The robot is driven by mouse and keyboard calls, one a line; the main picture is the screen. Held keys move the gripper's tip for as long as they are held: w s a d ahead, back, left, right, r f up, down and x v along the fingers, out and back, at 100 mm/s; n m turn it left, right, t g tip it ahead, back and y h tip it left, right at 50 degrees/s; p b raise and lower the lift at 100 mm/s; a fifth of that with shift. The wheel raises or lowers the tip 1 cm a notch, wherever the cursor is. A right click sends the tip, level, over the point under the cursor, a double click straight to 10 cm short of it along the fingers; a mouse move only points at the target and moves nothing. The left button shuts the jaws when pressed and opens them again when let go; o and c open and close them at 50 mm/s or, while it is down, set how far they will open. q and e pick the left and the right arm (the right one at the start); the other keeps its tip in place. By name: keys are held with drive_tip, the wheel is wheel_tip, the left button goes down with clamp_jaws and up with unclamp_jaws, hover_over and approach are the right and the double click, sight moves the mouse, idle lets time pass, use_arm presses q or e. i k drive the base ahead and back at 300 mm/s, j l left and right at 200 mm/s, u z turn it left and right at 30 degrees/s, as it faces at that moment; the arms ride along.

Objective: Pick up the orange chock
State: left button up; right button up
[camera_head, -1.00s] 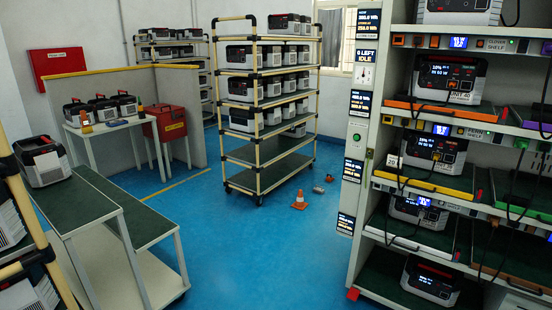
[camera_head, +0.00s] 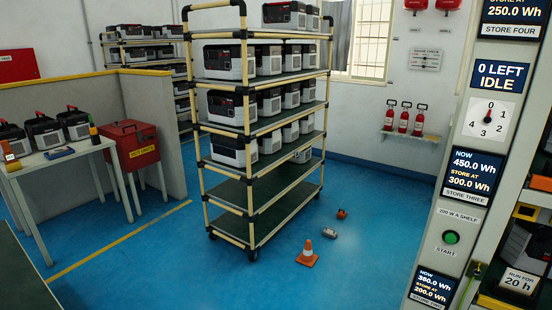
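A small orange object (camera_head: 342,213), which looks like the orange chock, lies on the blue floor to the right of the wheeled shelf cart (camera_head: 252,205). A small grey-white object (camera_head: 329,232) lies just in front of it, apart from it. An orange and white cone (camera_head: 307,255) stands closer to me on the floor, beside the cart's front corner. The orange object is small in the view, so its exact shape is hard to tell. Neither of my grippers is in view.
The cart carries several power stations. A rack post (camera_head: 455,190) with displays stands close at right. A table (camera_head: 62,150) and a red box (camera_head: 133,143) stand at left by a low partition (camera_head: 178,130).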

sight(340, 215)
drive_tip(key=i+z, duration=0.15)
drive_tip(key=i, duration=0.6)
drive_tip(key=i+z, duration=0.15)
drive_tip(key=i, duration=0.6)
drive_tip(key=i+j+z, duration=0.15)
drive_tip(key=i, duration=0.6)
drive_tip(key=i+l+z, duration=0.15)
drive_tip(key=i+z, duration=0.35)
drive_tip(key=i, duration=0.3)
drive_tip(key=i+j+z, duration=0.2)
drive_tip(key=i+z, duration=0.3)
drive_tip(key=i, duration=0.25)
drive_tip(key=i+l+u, duration=0.3)
drive_tip(key=i+u, duration=0.15)
drive_tip(key=i+l+u, duration=0.75)
drive_tip(key=l+u, duration=0.2)
